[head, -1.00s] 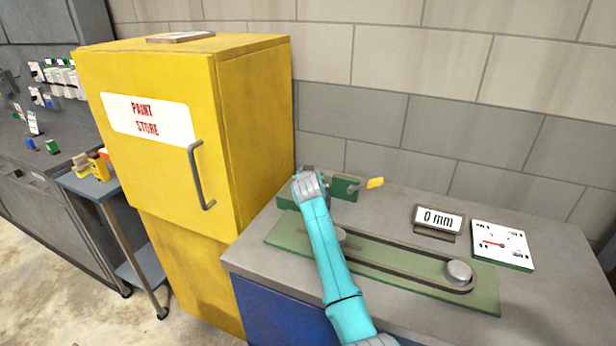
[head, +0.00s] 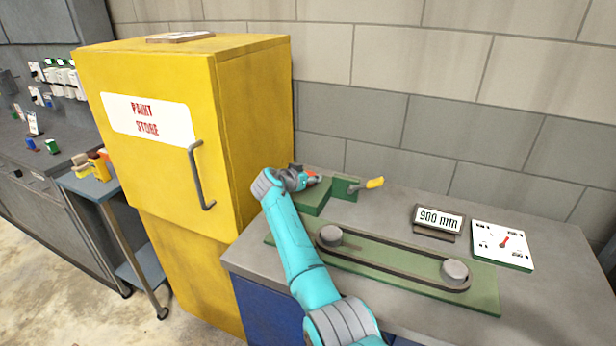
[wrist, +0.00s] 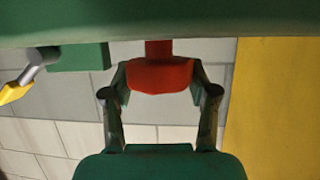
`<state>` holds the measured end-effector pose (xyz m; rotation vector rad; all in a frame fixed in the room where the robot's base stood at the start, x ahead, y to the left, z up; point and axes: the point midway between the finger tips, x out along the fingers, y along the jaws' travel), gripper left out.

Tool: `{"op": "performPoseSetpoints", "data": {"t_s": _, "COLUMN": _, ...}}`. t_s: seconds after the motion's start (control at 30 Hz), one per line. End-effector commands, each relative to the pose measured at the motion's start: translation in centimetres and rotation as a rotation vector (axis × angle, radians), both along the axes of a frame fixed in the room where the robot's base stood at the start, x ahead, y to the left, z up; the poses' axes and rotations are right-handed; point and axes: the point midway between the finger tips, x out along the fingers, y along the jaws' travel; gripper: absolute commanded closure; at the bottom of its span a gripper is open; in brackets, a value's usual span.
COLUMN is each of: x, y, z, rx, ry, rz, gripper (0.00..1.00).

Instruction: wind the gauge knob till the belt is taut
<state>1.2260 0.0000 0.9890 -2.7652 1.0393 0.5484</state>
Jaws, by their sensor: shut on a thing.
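In the head view my gripper (head: 303,180) is at the back left of the bench, by a green block (head: 315,199). In the wrist view my gripper (wrist: 160,90) has its two fingers on both sides of a red knob (wrist: 160,75), shut on it. Only a bit of the red knob (head: 312,176) shows in the head view. The dark belt (head: 400,270) runs around two grey pulleys, the left one (head: 330,236) and the right one (head: 456,271), on a green base plate (head: 487,298). A display (head: 438,220) reads 900 mm. A white dial (head: 503,243) has a red needle pointing up and right.
A yellow-handled lever (head: 374,183) sticks out from a small green block (head: 346,187) right of the knob. A tall yellow paint store cabinet (head: 240,130) stands close on the left. The block wall is behind the bench.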

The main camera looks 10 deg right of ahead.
Motion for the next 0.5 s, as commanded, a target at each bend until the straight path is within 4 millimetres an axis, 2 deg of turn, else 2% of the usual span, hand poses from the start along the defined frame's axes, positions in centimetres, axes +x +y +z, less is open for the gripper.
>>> {"op": "performPoseSetpoints", "data": {"t_s": 0.37, "x": 0.00, "y": -0.01, "z": -0.07, "rx": 0.001, "ry": 0.001, "rz": -0.004, "gripper": 0.76}}
{"op": "performPoseSetpoints", "data": {"t_s": 0.4, "x": 0.00, "y": 0.00, "z": -0.07, "rx": 0.001, "ry": 0.001, "rz": -0.004, "gripper": 0.39}}
{"op": "performPoseSetpoints", "data": {"t_s": 0.5, "x": 0.00, "y": -0.02, "z": -0.07, "rx": 0.001, "ry": 0.001, "rz": -0.004, "gripper": 0.15}}
